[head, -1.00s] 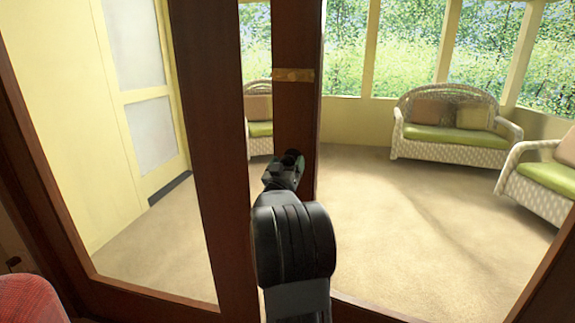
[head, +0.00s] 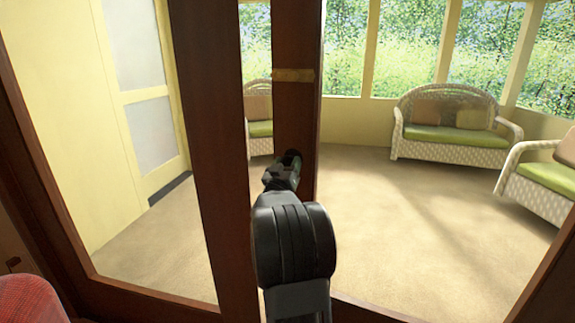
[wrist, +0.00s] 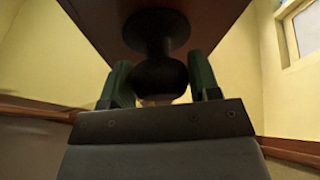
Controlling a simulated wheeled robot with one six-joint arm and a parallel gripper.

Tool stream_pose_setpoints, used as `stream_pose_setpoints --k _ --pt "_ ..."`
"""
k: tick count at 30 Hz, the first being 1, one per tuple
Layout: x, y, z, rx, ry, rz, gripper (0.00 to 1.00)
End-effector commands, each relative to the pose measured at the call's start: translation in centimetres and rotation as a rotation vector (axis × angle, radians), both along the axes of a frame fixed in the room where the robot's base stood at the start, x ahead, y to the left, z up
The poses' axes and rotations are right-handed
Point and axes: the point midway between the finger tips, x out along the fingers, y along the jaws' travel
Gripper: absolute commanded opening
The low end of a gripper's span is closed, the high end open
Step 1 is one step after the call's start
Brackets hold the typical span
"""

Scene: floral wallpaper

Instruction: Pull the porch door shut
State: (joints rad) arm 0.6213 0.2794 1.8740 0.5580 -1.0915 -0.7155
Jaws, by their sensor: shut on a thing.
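The porch door shows in the head view as a dark brown wooden stile (head: 299,120) with a brass strip across it. In the wrist view a dark round knob (wrist: 160,77) stands out from the door's brown underside-like face (wrist: 205,25). My gripper (wrist: 161,88) has one finger on each side of the knob and is shut on it. In the head view my gripper (head: 286,168) reaches up to the stile, and the knob is hidden behind it. The door stands ajar at an angle I cannot judge.
Another dark brown post (head: 212,150) stands left of the door. A red seat (head: 30,299) is at the lower left. Beyond lie open carpet (head: 390,220), a wicker sofa (head: 450,120) and a wicker chair (head: 540,185) at the right.

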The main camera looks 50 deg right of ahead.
Motion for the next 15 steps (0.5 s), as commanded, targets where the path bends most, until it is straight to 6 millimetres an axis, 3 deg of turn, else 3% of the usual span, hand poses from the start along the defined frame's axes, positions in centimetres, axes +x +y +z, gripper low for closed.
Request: stream_pose_setpoints --k 8,15 --pt "-0.09 -0.07 0.16 -0.037 0.104 -0.002 0.14" --pt "-0.13 -0.10 0.21 -0.104 0.297 -0.003 0.14"
